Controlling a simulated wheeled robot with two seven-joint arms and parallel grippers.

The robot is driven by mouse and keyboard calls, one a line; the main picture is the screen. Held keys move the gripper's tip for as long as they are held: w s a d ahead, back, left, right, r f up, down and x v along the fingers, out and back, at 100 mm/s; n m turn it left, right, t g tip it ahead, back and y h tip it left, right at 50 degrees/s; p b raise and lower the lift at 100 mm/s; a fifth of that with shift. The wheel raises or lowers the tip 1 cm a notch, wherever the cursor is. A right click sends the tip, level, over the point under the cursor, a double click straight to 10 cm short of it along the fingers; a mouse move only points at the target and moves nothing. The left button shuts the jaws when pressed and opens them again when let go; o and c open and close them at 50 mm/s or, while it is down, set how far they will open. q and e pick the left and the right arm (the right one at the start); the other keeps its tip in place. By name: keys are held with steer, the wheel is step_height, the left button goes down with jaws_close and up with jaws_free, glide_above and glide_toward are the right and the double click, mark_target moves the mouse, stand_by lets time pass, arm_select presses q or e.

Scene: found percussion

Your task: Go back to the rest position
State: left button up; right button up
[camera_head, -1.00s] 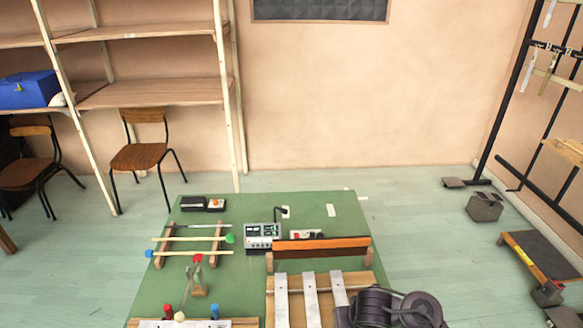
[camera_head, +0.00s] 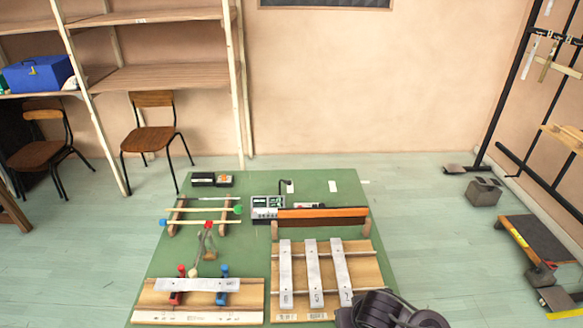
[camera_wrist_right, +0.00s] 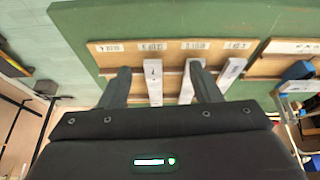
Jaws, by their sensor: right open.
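My right gripper (camera_wrist_right: 161,68) is open in the right wrist view, its two dark fingers apart with nothing clearly held. Beyond the fingers is a wooden board (camera_wrist_right: 120,58) with grey metal bars (camera_wrist_right: 153,85). I cannot tell the exact gap between fingers and bars. In the head view this board (camera_head: 364,278) carries three bars (camera_head: 314,275) side by side. Dark links of my right arm show at the bottom right, over the board's near right corner. My left gripper is not in view.
The green table (camera_head: 165,255) also holds a second board (camera_head: 200,316) with one bar (camera_head: 196,285) on red and blue supports, mallets (camera_head: 200,222) on a rack, a grey device (camera_head: 266,207) and an orange-edged beam (camera_head: 322,213).

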steer(key=s+d+r+g, duration=0.1)
steer(key=s+d+r, duration=0.15)
steer(key=s, duration=0.45)
steer(key=s+d+r, duration=0.2)
steer(key=s+r, duration=0.2)
steer(key=s, duration=0.2)
step_height(320, 180, down, 29)
steer(key=s+n+g+b, duration=0.1)
steer(key=s, duration=0.1)
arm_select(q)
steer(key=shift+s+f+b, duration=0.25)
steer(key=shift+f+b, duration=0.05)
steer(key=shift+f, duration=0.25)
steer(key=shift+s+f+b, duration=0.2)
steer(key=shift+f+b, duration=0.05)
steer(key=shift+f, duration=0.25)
arm_select(e)
steer(key=s+d+f+g, duration=0.1)
steer(key=s+d+f, duration=0.1)
steer(key=s+f, duration=0.8)
steer(key=s+d+f, duration=0.2)
steer(key=s+f, duration=0.8)
steer(key=f, duration=0.1)
steer(key=shift+f+g, duration=0.2)
steer(key=shift+g, duration=0.2)
